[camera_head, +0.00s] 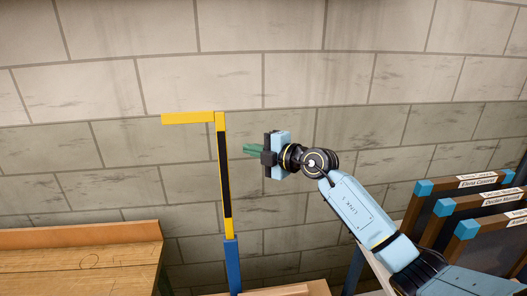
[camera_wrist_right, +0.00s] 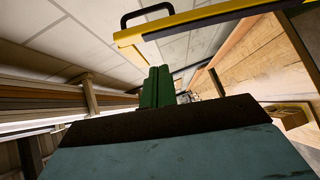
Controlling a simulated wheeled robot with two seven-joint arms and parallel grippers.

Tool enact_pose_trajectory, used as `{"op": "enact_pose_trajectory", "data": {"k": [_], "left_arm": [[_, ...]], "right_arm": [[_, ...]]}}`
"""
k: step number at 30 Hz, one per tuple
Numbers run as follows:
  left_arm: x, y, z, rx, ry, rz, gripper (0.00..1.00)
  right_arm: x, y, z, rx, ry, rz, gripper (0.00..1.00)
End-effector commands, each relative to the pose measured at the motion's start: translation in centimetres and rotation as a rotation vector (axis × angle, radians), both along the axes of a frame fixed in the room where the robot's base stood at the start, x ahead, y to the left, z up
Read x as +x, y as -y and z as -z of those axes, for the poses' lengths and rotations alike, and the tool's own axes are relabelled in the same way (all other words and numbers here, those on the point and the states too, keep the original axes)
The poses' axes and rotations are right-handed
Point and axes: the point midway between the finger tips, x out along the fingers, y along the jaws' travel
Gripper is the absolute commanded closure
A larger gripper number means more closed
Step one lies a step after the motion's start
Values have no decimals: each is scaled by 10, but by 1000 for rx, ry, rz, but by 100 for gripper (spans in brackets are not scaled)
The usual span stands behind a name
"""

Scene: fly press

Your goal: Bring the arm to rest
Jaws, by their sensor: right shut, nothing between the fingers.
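My right gripper (camera_head: 250,149) is raised in front of the brick wall, its green fingers together and pointing left with nothing between them. The closed green fingers also show in the right wrist view (camera_wrist_right: 157,88). Just left of the fingertips in the head view stands an upright yellow post (camera_head: 220,190) with a black strip and a blue lower part. A yellow bar (camera_head: 188,118) reaches left from its top. The fingers look apart from the post. A yellow bar with a black handle (camera_wrist_right: 147,14) shows in the right wrist view. My left gripper is not in view.
A wooden bench (camera_head: 80,262) with a raised back edge stands at the lower left. Dark framed boards with blue corners and name labels (camera_head: 470,205) stand at the lower right, close to my right arm. The space above the gripper, before the wall (camera_head: 400,50), is clear.

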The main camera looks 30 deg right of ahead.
Motion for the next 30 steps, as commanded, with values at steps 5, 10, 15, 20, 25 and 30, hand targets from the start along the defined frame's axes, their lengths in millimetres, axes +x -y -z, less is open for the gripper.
{"op": "enact_pose_trajectory", "data": {"k": [5, 10, 15, 20, 25, 30], "left_arm": [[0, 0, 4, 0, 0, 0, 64], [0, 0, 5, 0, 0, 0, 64], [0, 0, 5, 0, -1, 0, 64], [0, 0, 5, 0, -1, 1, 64], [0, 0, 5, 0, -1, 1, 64], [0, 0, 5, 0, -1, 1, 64]], "right_arm": [[-21, 10, -2, -2, 0, 0, 100], [-29, 15, -4, -2, 1, 0, 100], [-31, 12, -5, 9, 9, -6, 100], [-48, -14, -14, 142, 119, -44, 100], [-86, -27, -31, 457, 304, 27, 100], [-122, 3, -15, 766, 340, 297, 100]]}}
